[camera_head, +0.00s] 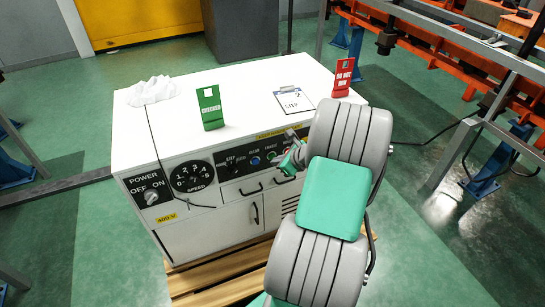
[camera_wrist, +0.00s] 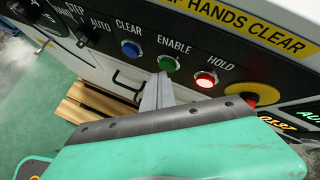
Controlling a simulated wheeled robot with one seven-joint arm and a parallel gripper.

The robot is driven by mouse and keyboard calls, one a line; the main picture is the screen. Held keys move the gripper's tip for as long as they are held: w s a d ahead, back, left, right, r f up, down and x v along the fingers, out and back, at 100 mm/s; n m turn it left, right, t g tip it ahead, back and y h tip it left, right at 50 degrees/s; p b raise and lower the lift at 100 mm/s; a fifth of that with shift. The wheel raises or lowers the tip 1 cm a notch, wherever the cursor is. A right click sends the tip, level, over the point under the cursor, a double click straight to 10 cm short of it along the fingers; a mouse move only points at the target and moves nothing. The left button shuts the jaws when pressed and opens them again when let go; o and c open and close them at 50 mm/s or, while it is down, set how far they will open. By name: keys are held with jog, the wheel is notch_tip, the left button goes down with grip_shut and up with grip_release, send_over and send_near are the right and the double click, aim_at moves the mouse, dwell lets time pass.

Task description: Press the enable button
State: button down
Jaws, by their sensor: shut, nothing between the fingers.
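The green enable button (camera_wrist: 168,64) sits on the black control panel, below its ENABLE label in the wrist view. My gripper (camera_wrist: 162,78) is shut and empty. Its fingertips are right at the lower edge of the enable button in the wrist view; I cannot tell whether they touch it. The blue clear button (camera_wrist: 131,48) is to the left, and the lit red hold button (camera_wrist: 206,79) is to the right. In the head view my arm and gripper cover the right part of the panel.
The white cabinet (camera_head: 150,135) stands on a wooden pallet (camera_head: 215,275). A green tag (camera_head: 209,108), a red sign (camera_head: 342,78), a clipboard (camera_head: 295,100) and a crumpled white cloth (camera_head: 152,90) are on top. A large yellow-ringed control (camera_wrist: 252,93) is right of the hold button.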

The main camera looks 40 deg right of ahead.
jog(key=shift+w+d, duration=0.1)
jog(key=shift+w, duration=0.25)
dwell(0.4)
jog(key=shift+s+p, duration=0.1)
jog(key=shift+p, duration=0.2)
jog(key=shift+s+a+p, duration=0.25)
jog(key=shift+s+p, duration=0.15)
jog(key=shift+s, duration=0.25)
jog(key=shift+s, duration=0.1)
jog(key=shift+s+a+p, duration=0.2)
jog(key=shift+s+p, duration=0.2)
jog(key=shift+s, duration=0.35)
jog(key=shift+s+a+p, duration=0.25)
jog(key=shift+s+p, duration=0.2)
jog(key=shift+s, duration=0.35)
jog(key=shift+s+a+p, duration=0.2)
jog(key=shift+s+p, duration=0.2)
jog(key=shift+s, duration=0.35)
